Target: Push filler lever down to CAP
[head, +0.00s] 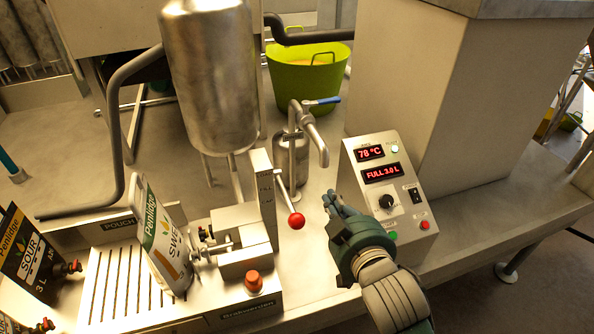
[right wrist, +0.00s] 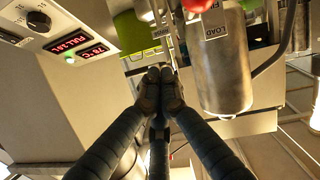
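The filler lever is a thin rod with a red ball knob (head: 296,220). It slants out from an upright slotted metal plate (head: 264,195) on the filler block. The red knob also shows at the top edge of the right wrist view (right wrist: 197,4), where a LOAD label is readable; I cannot read a CAP label. A white SWEET pouch (head: 160,240) stands against the filler's left side. My right gripper (head: 332,200) is right of the knob, apart from it. In the right wrist view its fingertips (right wrist: 160,75) are together with nothing between them. My left gripper is not in view.
A control box (head: 390,185) with red displays of 78 °C and FULL 3.0 L stands close right of my gripper. A steel tank (head: 210,75), a blue-handled tap (head: 315,103) and a green tub (head: 308,75) are behind. A SOUR pouch (head: 28,255) is at left.

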